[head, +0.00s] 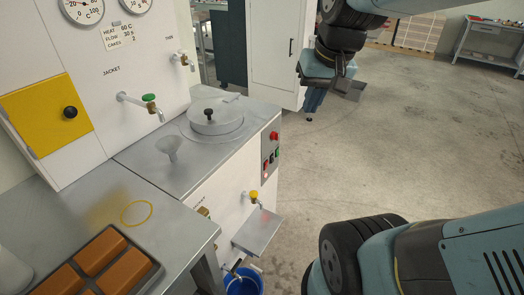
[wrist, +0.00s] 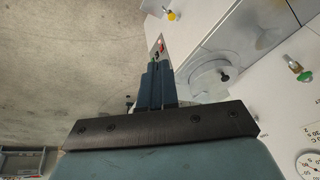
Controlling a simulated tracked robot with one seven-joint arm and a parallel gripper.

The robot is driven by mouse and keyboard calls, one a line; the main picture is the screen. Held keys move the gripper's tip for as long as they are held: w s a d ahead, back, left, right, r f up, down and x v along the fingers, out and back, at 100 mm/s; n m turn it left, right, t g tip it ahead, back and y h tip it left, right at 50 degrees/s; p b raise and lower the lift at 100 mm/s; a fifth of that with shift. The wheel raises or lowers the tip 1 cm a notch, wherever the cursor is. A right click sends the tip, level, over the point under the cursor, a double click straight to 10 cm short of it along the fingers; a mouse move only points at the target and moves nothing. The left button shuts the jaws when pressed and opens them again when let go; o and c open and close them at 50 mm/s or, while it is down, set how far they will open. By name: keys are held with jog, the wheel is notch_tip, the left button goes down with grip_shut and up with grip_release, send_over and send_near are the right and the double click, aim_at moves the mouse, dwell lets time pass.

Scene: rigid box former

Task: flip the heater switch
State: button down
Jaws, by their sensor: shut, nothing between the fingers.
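I cannot read which one is the heater switch. In the wrist view the panel (wrist: 156,42) shows just beyond my fingertips, and the fingers hide part of it. My gripper (head: 310,117) is shut and empty, pointing down. In the head view it hangs to the right of the panel and apart from it. Its fingers (wrist: 157,66) are together in the wrist view.
A yellow-handled tap (head: 254,196) juts out below the panel, over a shelf (head: 257,231) and a blue bucket (head: 243,282).

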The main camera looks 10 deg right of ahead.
aim_at(267, 164)
jog(key=w+d+f+m+g+y, duration=0.2)
jog(key=w+f+m+y, duration=0.35)
jog(key=w+f, duration=0.55)
jog(key=w+d+f+m+g+y, duration=0.15)
jog(key=w+f+m+y, duration=0.35)
jog(key=w+f, duration=0.65)
jog(key=w+d+f+m+t, duration=0.1)
jog(key=d+f+m+t, duration=0.2)
jog(key=f, duration=0.7)
jog(key=d+f+m+t+y, duration=0.1)
jog(key=d+f+m+t, duration=0.2)
jog(key=f+m+t, duration=0.3)
jog(key=w+d+f+m+t+y, duration=0.1)
jog(key=d+f+m+t, duration=0.2)
jog(key=f, duration=1.1)
jog(key=m+t, duration=0.2)
jog(key=m, duration=0.1)
jog(key=shift+w+d+f, duration=0.2)
jog(key=shift+w+f, duration=0.1)
jog(key=shift+f, duration=0.05)
jog(key=x, duration=1.4)
jog(key=shift+a, duration=0.1)
